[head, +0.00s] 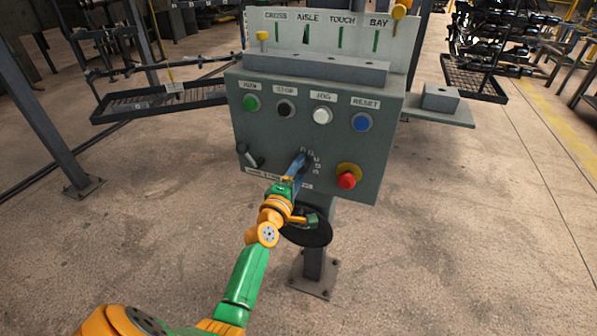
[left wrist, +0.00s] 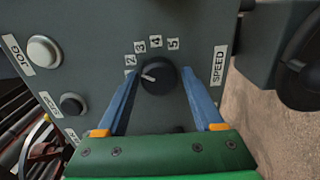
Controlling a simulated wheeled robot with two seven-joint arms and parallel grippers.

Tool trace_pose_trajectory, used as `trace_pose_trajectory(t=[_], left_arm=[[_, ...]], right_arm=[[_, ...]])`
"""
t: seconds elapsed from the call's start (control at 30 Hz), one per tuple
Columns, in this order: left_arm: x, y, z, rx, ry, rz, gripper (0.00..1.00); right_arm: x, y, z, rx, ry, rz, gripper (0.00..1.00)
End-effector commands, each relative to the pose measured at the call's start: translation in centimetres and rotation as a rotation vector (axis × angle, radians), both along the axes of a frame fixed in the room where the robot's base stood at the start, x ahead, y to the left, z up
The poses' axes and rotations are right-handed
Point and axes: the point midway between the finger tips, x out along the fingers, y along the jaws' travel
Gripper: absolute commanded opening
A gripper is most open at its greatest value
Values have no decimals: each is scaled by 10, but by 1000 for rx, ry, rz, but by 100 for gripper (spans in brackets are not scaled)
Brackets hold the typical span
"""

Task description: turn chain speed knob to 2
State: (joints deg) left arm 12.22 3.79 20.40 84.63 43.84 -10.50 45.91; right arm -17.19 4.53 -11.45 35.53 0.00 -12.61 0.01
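The chain speed knob (left wrist: 160,80) is a round black dial with a white pointer line, beside a SPEED label (left wrist: 219,66). Numbers 2, 3, 4 and 5 show in an arc around it. The pointer faces left, below the 2 (left wrist: 130,60), toward a mark partly covered by a finger. My left gripper (left wrist: 162,75) is open, its two blue fingers on either side of the knob. I cannot tell whether they touch it. In the head view my left gripper (head: 299,163) reaches the lower middle of the grey control box (head: 222,85) and hides the knob. My right gripper is not in view.
Green, black, white (head: 322,116) and blue (head: 361,122) buttons run along the box's upper face. A red emergency button (head: 347,181) is right of my fingers. A black selector (head: 249,156) is at left. Open floor surrounds the post.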

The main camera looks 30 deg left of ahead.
Motion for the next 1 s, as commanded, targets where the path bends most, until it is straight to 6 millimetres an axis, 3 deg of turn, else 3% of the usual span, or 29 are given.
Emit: trace_pose_trajectory(t=[0.37,0.7,1.0], left_arm=[[-3,-1,0,0,-1,0,88],[-63,-15,-1,0,0,1,88],[-69,-16,0,0,-1,1,88]], right_arm=[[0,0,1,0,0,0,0],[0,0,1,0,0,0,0],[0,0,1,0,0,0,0]])
